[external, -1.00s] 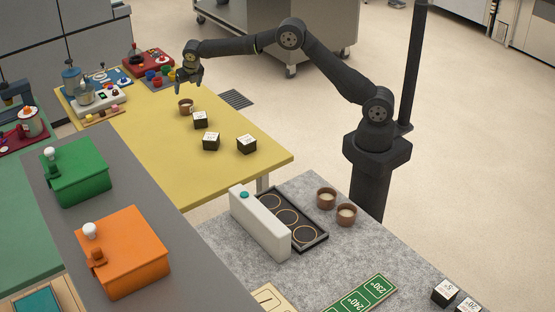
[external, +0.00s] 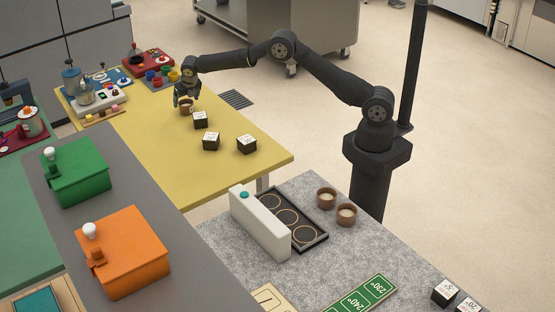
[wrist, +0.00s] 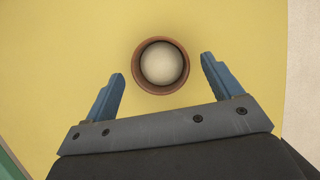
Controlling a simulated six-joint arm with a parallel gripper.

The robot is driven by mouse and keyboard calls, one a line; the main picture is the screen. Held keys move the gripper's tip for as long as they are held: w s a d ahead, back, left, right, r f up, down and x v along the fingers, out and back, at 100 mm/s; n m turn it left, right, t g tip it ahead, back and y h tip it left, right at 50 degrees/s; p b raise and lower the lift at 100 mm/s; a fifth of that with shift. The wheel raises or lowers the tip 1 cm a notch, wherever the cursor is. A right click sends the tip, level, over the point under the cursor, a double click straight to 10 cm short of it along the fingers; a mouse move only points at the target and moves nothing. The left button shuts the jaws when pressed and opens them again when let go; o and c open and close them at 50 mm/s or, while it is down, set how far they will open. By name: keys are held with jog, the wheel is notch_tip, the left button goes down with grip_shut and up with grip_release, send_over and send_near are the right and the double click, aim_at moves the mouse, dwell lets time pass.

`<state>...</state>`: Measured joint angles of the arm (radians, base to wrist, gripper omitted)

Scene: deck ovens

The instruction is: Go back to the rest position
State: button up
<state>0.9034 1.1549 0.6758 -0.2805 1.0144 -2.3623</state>
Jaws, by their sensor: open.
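My gripper (external: 184,101) is open and points down over the yellow table (external: 235,160). A small brown cup (external: 187,108) with pale contents stands on that table under my gripper. In the wrist view the cup (wrist: 138,70) sits just beyond the line between my two blue fingers, with a gap on both sides. The fingers (wrist: 163,82) hold nothing. My arm reaches out to the left from its base; it is not folded.
Several dark cubes with white tops, one of them (external: 200,119) close to the cup, stand on the yellow table. Two brown cups (external: 326,198) and a black tray (external: 318,241) are on the grey counter. Green (external: 80,172) and orange (external: 125,250) boxes stand at left.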

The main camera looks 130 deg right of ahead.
aim_at(186, 103)
jog(key=x, duration=0.3)
jog(key=shift+f, duration=0.15)
notch_tip(186, 103, up, 3)
jog(key=shift+f, duration=0.1)
jog(key=shift+r, duration=0.75)
